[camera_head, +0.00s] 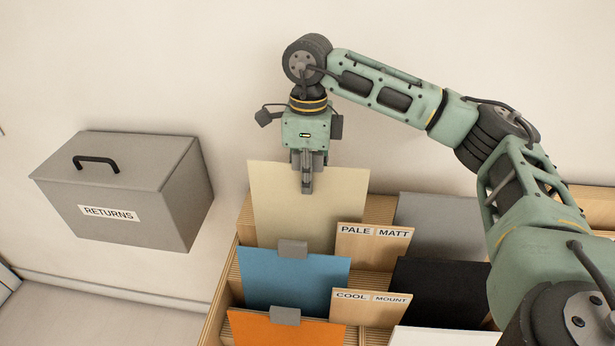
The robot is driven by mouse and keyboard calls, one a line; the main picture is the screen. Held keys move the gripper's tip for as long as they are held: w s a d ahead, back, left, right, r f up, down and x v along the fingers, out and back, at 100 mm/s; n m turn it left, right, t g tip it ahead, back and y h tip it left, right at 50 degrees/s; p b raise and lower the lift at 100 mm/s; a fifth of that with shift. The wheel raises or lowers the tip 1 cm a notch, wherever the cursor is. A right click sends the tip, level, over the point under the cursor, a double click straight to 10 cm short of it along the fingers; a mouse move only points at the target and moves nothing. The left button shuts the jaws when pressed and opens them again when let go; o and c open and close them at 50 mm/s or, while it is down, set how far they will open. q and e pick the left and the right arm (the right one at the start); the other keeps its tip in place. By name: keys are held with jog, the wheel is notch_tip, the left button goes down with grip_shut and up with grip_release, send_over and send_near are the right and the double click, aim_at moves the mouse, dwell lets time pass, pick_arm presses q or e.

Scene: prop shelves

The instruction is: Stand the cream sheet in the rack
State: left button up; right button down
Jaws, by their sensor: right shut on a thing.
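The cream sheet (290,206) stands upright in the back left part of the wooden rack (222,287), behind the blue sheet (284,276). Its lower edge is hidden behind the blue sheet and a divider labelled "PALE MATT" (373,245). My right gripper (307,184) points down and is shut on the cream sheet's top edge, near its middle. My left gripper is not in view.
An orange sheet (282,330) stands in front of the blue one; both have grey tabs. Grey (437,222), black (437,291) and white sheets fill the right column. A divider reads "COOL MOUNT" (370,307). A grey "RETURNS" box (125,190) is left of the rack.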

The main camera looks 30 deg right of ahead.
aim_at(308, 206)
jog(key=shift+f+b, duration=2.6)
jog(key=shift+f, duration=1.2)
jog(key=c, duration=1.7)
grip_release()
jog(key=shift+c, duration=0.2)
notch_tip(308, 206, up, 8)
jog(key=shift+w+d, duration=0.2)
jog(key=shift+w, duration=0.1)
